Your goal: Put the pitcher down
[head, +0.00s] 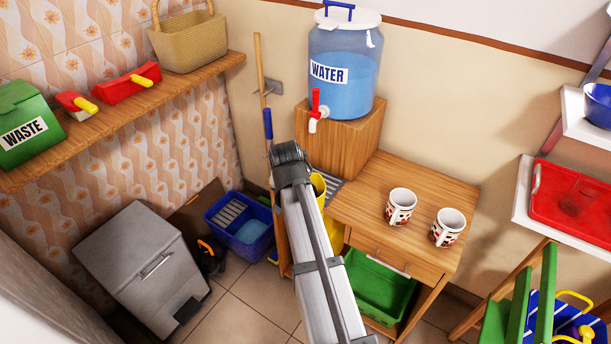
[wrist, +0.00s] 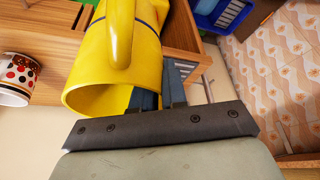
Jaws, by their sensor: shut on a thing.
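The yellow pitcher (wrist: 115,60) fills the upper middle of the wrist view, with its open mouth facing the camera and its handle toward the top. My gripper (wrist: 160,92) is shut on the pitcher at its rim, with a finger showing inside the mouth. In the head view the pitcher (head: 333,238) shows only in part behind my arm, at the left edge of the wooden table (head: 360,210). My fingers are hidden there. Whether the pitcher's base touches anything is hidden.
Two patterned mugs (head: 401,207) (head: 447,227) stand on the table's right part. The water dispenser (head: 343,70) sits on a wooden block (head: 340,138) behind, its red tap above a grey grate (head: 334,186). A green bin (head: 378,290) is below. Table top is bare left of the mugs.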

